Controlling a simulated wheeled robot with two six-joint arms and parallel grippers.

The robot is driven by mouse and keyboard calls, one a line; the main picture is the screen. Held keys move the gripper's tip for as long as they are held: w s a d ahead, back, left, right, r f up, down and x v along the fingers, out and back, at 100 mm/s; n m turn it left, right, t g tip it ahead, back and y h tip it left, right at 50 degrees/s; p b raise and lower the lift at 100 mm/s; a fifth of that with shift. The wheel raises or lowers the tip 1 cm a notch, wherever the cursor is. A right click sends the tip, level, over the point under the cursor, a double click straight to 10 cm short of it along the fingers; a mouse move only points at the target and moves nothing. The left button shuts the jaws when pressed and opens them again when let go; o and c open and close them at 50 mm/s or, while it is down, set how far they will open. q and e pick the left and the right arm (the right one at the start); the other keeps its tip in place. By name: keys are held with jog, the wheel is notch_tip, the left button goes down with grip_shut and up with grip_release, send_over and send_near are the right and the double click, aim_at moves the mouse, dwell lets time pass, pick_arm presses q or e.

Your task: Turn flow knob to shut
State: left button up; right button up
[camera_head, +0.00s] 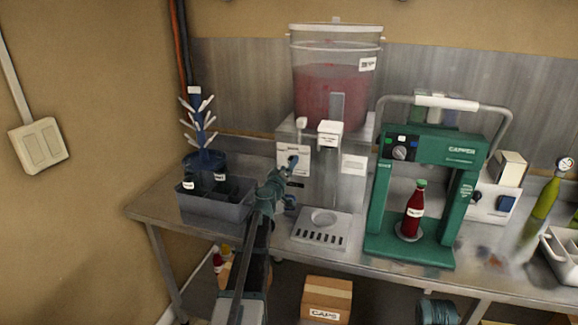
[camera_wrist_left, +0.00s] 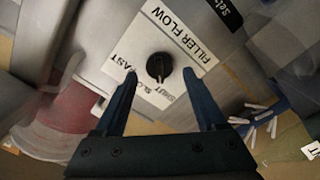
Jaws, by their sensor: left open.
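The flow knob (camera_wrist_left: 158,66) is a small round black knob on a white FILLER FLOW label (camera_wrist_left: 181,40), seen turned in the left wrist view. FAST, SLOW and SHUT are printed around it; I cannot clearly tell which mark it points to. My left gripper (camera_wrist_left: 160,74) is open, its two dark blue fingers on either side of the knob in that view, with no clear contact. In the head view my left gripper (camera_head: 291,182) is at the front left of the filler, beside the white label (camera_head: 291,152). The knob is hard to make out there. My right gripper is not in view.
The filler carries a clear tank of red liquid (camera_head: 329,95) above a drip tray (camera_head: 321,228). A green capper (camera_head: 381,215) with a red bottle (camera_head: 414,211) stands to the right. A grey bin (camera_head: 213,212) with a bottle tree (camera_head: 199,125) stands to the left.

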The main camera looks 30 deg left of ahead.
pick_arm(q)
jog(key=v, duration=1.2)
jog(key=shift+s+d, duration=0.15)
jog(key=shift+s, duration=0.15)
jog(key=shift+d, duration=0.1)
jog(key=s+d+f+m+g+h, duration=0.1)
jog(key=d+f+m+g+h, duration=0.2)
jog(key=d, duration=0.8)
jog(key=d+f+m+g+h+p, duration=0.1)
jog(key=d+f+m+g+h, duration=0.2)
jog(key=d, duration=0.8)
jog(key=s+d+f+m+g+h, duration=0.1)
jog(key=d+f+m+h, duration=0.3)
jog(key=d, duration=0.6)
jog(key=s+d+f+m+g, duration=0.4)
jog(key=s+d+f+g, duration=0.1)
jog(key=s+d, duration=0.25)
jog(key=s+f+g+y, duration=0.2)
jog(key=s+g+y, duration=0.1)
jog(key=s, duration=0.4)
jog(key=s+d+f+m+g+y+p, duration=0.1)
jog(key=s+f+g+y, duration=0.1)
jog(key=s, duration=0.5)
jog(key=shift+s+m+g+y+p, duration=0.25)
jog(key=shift+g+y, duration=0.25)
jog(key=shift+y, duration=0.7)
